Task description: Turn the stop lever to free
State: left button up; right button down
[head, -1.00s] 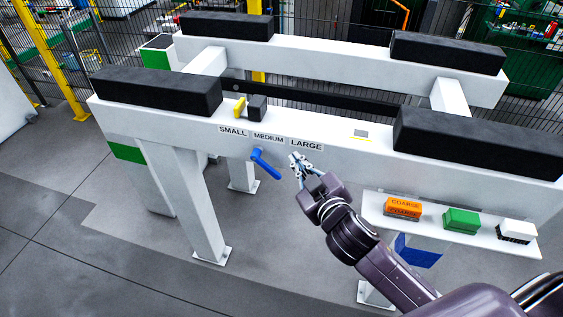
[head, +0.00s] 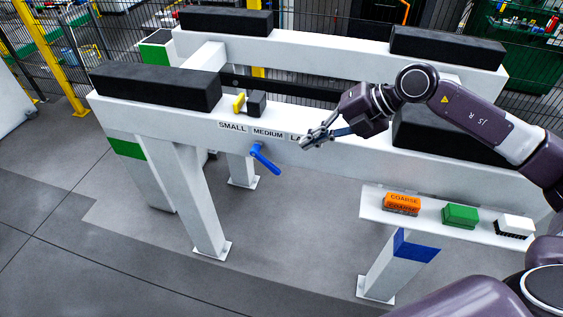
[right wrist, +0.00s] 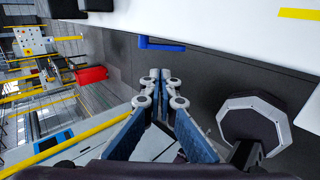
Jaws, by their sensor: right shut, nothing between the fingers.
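A blue lever (head: 265,159) sticks out from the front of the white beam (head: 290,157), slanting down to the right under the SMALL and MEDIUM labels. It also shows in the right wrist view (right wrist: 160,44), ahead of the fingertips. A yellow lever-like piece (head: 239,103) stands beside a small black block on the beam top. I see no legible stop or free marking. My right gripper (head: 305,141) is shut and empty, right of the blue lever and apart from it, partly covering the LARGE label. It also shows in the right wrist view (right wrist: 159,73). My left gripper is out of view.
Black pads (head: 155,88) lie on the beams. A low white shelf (head: 435,222) at the right holds an orange COARSE block (head: 401,203), a green block (head: 460,216) and a white-topped brush (head: 516,226). The floor in front of the blue lever is clear.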

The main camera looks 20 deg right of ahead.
jog(key=d, duration=0.2)
jog(key=p, duration=0.5)
send_near(275, 167)
jog(key=shift+h, duration=0.4)
jog(key=x, duration=0.4)
jog(key=a+x, duration=0.1)
jog(key=x, duration=0.1)
jog(key=shift+r, duration=0.3)
jog(key=shift+w+a+f, duration=0.15)
jog(key=shift+w+f, duration=0.05)
jog(key=shift+f, duration=0.15)
jog(key=shift+f, duration=0.15)
jog(key=shift+a+f, duration=0.1)
jog(key=shift+f, duration=0.25)
jog(key=shift+w, duration=0.1)
